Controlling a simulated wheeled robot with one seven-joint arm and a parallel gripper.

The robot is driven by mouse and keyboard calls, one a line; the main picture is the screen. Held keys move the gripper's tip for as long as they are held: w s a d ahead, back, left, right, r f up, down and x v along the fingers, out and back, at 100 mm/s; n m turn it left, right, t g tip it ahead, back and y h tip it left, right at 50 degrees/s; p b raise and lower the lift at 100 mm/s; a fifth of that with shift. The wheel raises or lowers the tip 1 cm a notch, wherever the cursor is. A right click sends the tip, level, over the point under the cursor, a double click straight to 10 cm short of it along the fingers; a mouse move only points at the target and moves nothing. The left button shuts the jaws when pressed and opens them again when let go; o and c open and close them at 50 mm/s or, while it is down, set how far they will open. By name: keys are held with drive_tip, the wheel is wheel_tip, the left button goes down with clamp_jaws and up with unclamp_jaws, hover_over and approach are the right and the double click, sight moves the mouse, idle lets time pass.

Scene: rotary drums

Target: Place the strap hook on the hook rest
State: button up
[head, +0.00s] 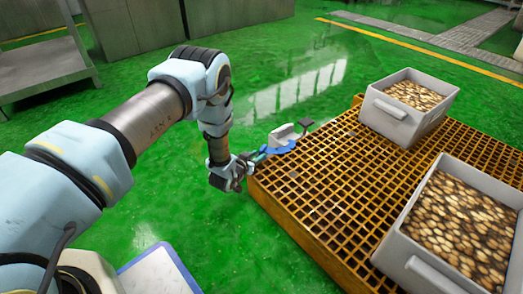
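My gripper (247,162) is at the left edge of the orange grating platform, pointing right. A small teal piece (261,156) shows at its fingertips; it may be the strap hook, but it is too small to be sure. Just beyond it is a flat blue piece (275,149) with a pale grey block (283,136) on it, perhaps the hook rest. A small dark piece (306,122) is at its right end. I cannot tell whether the teal piece touches the blue one, or whether the fingers are closed on it.
The orange grating platform (318,190) has bare room in its middle and front. Two grey bins, one at the back (392,121) and one at the front right (413,232), hold round brownish pieces. Green floor (190,222) is open to the left.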

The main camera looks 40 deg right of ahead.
drive_tip(key=p+v, duration=0.2)
drive_tip(key=v, duration=0.5)
drive_tip(key=w+a+r+n+t+y, duration=0.1)
drive_tip(key=w+a+r+n+y, duration=0.1)
drive_tip(key=w+a+r, duration=0.4)
drive_tip(key=w+a+r+n+t+y, duration=0.1)
drive_tip(key=w+a+r+n+y, duration=0.2)
drive_tip(key=w+r, duration=0.45)
drive_tip(key=w+a+r+n+y, duration=0.1)
drive_tip(key=w+a+r+y, duration=0.2)
drive_tip(key=a, duration=0.4)
drive_tip(key=w+a+r+n, duration=0.15)
drive_tip(key=a+r, duration=0.25)
drive_tip(key=a, duration=0.4)
drive_tip(key=s+a+r+n+g+y, duration=0.3)
drive_tip(key=a+r, duration=0.5)
drive_tip(key=a, duration=0.6)
drive_tip(key=s+a+r+n+g, duration=0.1)
drive_tip(key=s+a+r, duration=0.2)
drive_tip(key=s+a, duration=0.2)
drive_tip(key=s+a+r+n+y, duration=0.1)
drive_tip(key=s+a+r, duration=0.2)
drive_tip(key=s+a, duration=0.3)
drive_tip(key=s, duration=0.3)
drive_tip(key=shift+r+g, duration=0.25)
drive_tip(key=shift+g, duration=0.15)
drive_tip(key=shift+n, duration=0.25)
